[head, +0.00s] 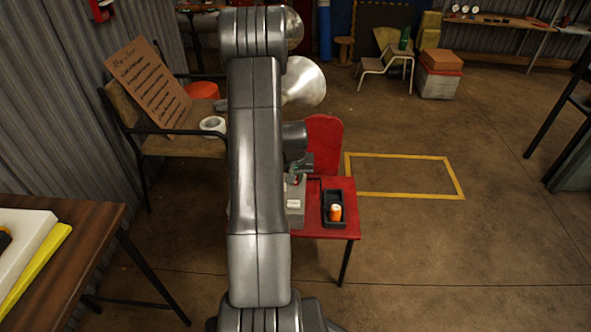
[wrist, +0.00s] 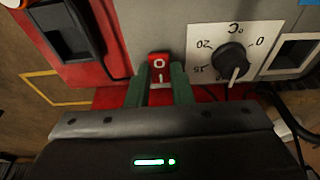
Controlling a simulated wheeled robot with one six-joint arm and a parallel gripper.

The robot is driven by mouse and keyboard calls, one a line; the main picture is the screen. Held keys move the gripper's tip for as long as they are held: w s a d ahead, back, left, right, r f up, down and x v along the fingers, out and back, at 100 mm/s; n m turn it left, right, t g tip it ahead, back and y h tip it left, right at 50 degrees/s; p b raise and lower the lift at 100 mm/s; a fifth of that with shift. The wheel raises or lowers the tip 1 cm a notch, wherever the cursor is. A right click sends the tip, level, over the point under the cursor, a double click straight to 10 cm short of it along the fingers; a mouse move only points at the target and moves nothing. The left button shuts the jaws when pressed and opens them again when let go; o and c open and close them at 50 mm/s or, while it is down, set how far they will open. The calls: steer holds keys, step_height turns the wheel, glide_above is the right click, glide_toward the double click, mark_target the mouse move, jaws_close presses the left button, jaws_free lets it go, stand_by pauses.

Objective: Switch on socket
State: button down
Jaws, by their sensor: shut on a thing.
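A small red rocker switch (wrist: 158,66) with a white 0 and a white line sits on a grey unit (wrist: 190,25) in the wrist view. My gripper (wrist: 159,84) has its two green fingers on either side of the switch and is shut on it. Beside the switch is a black dial (wrist: 231,60) on a white °C scale, and right of that a white-framed dark opening (wrist: 296,53). I cannot tell which part is the socket. In the head view my gripper (head: 297,180) is over the grey unit (head: 297,219), partly hidden by my arm.
A brown table (head: 75,235) is at left.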

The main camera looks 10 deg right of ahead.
steer(key=p, duration=0.1)
steer(key=g+p, duration=0.1)
steer(key=p, duration=0.1)
steer(key=shift+w+d+r+g+y, duration=0.1)
steer(key=shift+w+r+g+y, duration=0.2)
steer(key=shift+w+f+g+p, duration=0.1)
steer(key=shift+f+g+p, duration=0.1)
steer(key=shift+g+p, duration=0.3)
steer(key=c, duration=1.3)
jaws_free()
step_height(320, 180, up, 14)
steer(key=shift+f+p, duration=0.15)
steer(key=shift+p, duration=1.1)
steer(key=shift+f, duration=0.1)
